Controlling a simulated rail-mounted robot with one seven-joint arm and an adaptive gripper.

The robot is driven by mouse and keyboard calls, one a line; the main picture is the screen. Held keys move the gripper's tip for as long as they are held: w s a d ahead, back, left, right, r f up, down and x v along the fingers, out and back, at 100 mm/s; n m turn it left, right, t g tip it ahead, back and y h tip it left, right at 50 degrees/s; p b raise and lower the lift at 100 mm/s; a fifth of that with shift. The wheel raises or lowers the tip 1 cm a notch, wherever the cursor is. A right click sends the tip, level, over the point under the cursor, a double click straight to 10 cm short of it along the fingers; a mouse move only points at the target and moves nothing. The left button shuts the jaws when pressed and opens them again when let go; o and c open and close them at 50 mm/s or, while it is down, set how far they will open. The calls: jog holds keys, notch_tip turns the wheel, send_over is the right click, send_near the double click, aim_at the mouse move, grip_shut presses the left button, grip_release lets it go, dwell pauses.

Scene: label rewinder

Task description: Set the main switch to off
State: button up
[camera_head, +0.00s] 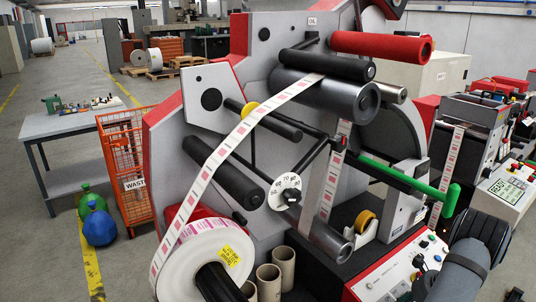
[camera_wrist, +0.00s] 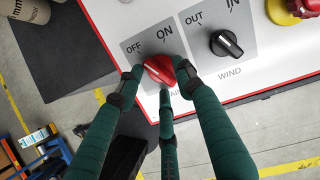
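The main switch (camera_wrist: 159,69) is a red rotary knob on a grey plate marked OFF and ON, seen in the wrist view. OFF is at its upper left and ON is above it. A pale line shows on the knob, but its exact setting is hard to tell. My gripper (camera_wrist: 160,78) has three dark green fingers with their tips close around the knob; they appear closed on it. In the head view my arm reaches down to the control panel (camera_head: 396,265) at the lower right, and the switch is not clearly visible there.
A black IN/OUT wind selector (camera_wrist: 227,43) sits right of the switch on the same panel. A red emergency knob on yellow (camera_wrist: 285,12) is at the upper right. A green-handled bar (camera_head: 410,183) and the label roll (camera_head: 195,250) are on the machine in the head view.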

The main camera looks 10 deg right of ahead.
jog(key=shift+s+r+m, duration=0.1)
jog(key=shift+m, duration=0.4)
notch_tip(320, 180, up, 9)
jog(key=s+d+n+p, duration=0.2)
jog(key=s+n, duration=0.1)
jog(key=p+x, duration=0.1)
jog(key=x, duration=0.9)
jog(key=shift+w+p, duration=0.1)
jog(key=shift+p, duration=0.2)
